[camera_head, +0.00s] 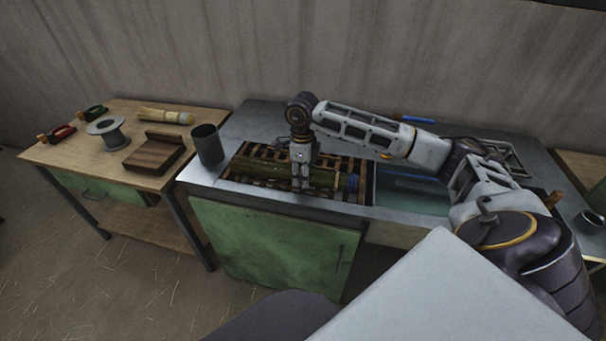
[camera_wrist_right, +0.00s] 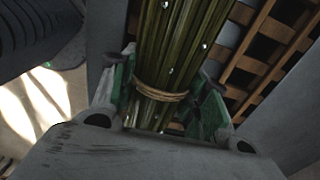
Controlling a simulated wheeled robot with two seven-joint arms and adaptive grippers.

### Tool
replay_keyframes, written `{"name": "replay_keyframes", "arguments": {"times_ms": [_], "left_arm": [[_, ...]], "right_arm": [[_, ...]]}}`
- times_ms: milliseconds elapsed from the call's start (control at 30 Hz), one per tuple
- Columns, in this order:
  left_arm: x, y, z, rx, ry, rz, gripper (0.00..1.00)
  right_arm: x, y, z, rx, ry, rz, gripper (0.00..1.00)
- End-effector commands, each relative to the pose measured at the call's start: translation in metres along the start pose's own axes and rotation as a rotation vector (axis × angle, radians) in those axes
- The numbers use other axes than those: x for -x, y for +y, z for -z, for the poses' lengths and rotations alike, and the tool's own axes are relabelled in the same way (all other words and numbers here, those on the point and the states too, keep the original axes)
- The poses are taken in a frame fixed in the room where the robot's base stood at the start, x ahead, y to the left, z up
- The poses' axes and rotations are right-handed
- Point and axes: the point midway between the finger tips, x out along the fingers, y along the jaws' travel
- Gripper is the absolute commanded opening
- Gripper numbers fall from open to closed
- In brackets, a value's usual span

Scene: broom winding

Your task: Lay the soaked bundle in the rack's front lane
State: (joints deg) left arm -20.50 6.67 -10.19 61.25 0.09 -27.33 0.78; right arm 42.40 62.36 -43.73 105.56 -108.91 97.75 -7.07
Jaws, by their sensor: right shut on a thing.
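The soaked bundle (camera_head: 270,171) is a long bunch of dark green-brown stalks. It lies lengthwise left to right along the front part of the slatted wooden rack (camera_head: 356,164). My right gripper (camera_head: 301,183) comes down from above and is shut on the bundle near its middle. In the right wrist view the bundle (camera_wrist_right: 172,60) sits between the green finger pads, with a twine band around it and water drops on the stalks. Rack slats (camera_wrist_right: 262,40) show beside it. I cannot tell whether the bundle rests on the slats. My left gripper is not in view.
A dark cup (camera_head: 207,145) stands at the rack's left. A water basin (camera_head: 412,195) lies to its right. The left wooden table (camera_head: 88,150) holds a spool (camera_head: 107,131), a wooden block (camera_head: 153,153), a pale bundle (camera_head: 165,116) and red and green-handled tools.

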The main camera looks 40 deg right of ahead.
Motion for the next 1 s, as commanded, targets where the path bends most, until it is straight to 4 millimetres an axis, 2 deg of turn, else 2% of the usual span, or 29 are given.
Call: {"name": "replay_keyframes", "arguments": {"times_ms": [100, 133, 300, 767, 1000], "left_arm": [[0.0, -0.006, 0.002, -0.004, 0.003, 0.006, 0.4], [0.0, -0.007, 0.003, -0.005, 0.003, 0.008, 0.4], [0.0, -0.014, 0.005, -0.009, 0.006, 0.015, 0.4], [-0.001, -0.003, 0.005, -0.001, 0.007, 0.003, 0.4], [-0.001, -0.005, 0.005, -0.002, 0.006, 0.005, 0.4]], "right_arm": [[0.0, 0.0, 0.0, 0.0, 0.0, 0.0, 0.21], [0.0, 0.0, 0.0, 0.0, 0.0, 0.0, 0.48], [0.0, 0.0, 0.0, 0.0, 0.0, 0.0, 0.7], [0.003, 0.0, 0.0, 0.0, -0.001, 0.0, 0.71], [0.022, -0.001, 0.0, -0.001, -0.002, 0.002, 0.71]]}}
